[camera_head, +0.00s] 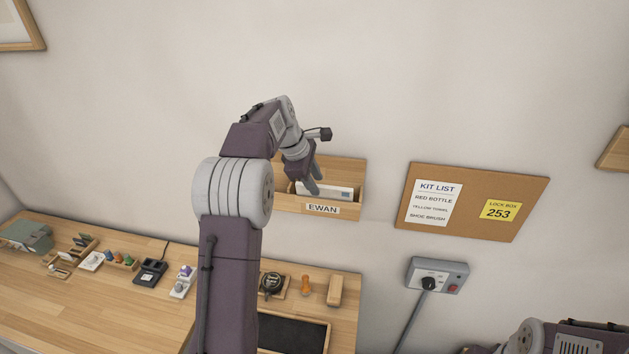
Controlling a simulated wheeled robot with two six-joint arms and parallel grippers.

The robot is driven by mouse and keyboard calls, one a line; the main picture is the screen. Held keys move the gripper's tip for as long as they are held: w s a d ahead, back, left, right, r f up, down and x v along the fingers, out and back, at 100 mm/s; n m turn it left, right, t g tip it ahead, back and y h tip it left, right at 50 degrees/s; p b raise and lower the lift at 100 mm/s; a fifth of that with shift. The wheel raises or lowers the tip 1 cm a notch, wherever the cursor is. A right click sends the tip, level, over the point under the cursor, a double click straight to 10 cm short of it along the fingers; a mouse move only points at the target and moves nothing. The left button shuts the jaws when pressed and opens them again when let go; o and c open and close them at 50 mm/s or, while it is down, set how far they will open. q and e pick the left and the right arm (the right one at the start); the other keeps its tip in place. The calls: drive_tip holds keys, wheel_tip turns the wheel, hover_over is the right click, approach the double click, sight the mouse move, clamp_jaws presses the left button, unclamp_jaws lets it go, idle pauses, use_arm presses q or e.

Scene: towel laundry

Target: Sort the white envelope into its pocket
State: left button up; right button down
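A wooden wall pocket (347,171) with the name label EWAN (322,209) hangs on the wall in the head view. A white envelope (338,193) sits inside it, its upper part showing above the front panel. My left gripper (312,186) reaches down at the pocket's opening, with its fingertips by the left part of the envelope. Whether the fingers grip the envelope or stand apart from it cannot be told. My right gripper is out of view; only part of my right arm shows at the bottom right.
A corkboard (475,232) with a kit list and a yellow note hangs right of the pocket. Below it is a grey switch box (437,276). A wooden desk (110,308) holds small items, a stamp (306,285) and a dark tray (295,334).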

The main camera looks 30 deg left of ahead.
use_arm(q)
drive_tip(key=v, duration=0.9)
drive_tip(key=shift+b, duration=0.45)
drive_tip(key=shift+w, duration=0.1)
drive_tip(key=shift+f, duration=0.15)
